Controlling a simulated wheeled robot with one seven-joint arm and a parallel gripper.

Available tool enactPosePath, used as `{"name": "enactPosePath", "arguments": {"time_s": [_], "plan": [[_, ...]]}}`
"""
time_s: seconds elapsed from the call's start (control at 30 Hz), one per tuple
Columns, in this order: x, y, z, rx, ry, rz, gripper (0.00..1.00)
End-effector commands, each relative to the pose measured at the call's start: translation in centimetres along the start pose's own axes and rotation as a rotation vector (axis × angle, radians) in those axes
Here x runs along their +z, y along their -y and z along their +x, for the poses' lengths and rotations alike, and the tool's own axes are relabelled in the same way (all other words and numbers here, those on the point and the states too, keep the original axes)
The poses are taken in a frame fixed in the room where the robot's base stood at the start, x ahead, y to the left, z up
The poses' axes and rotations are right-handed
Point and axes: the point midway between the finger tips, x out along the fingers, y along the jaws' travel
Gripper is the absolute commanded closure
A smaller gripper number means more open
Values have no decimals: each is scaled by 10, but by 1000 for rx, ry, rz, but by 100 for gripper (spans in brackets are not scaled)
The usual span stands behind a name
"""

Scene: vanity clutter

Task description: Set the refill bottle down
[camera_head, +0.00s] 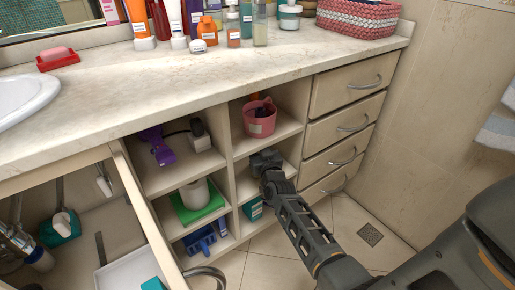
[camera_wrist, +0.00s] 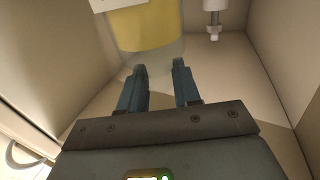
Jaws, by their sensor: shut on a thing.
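The refill bottle (camera_wrist: 150,32) shows at the top of the wrist view, a clear body with yellow contents and part of a white label. Its upper part is cut off by the frame. My gripper (camera_wrist: 160,68) is shut on it, with the two blue-grey fingers apart at its near side. In the head view my gripper (camera_head: 264,158) reaches into the middle compartment of the right open shelf column. The bottle is hidden there behind the gripper. I cannot tell whether the bottle touches the shelf.
A white fitting (camera_wrist: 214,20) stands right of the bottle. Compartment walls are close on both sides. A pink cup (camera_head: 260,118) sits in the compartment above, a teal box (camera_head: 253,209) below. Drawers (camera_head: 340,125) are to the right; an open cabinet door (camera_head: 148,215) is at left.

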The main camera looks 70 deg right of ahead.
Motion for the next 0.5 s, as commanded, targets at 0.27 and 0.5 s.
{"name": "enactPosePath", "arguments": {"time_s": [0.27,0.5], "plan": [[6,0,9,0,-1,0,100],[9,0,9,0,0,0,66]]}}
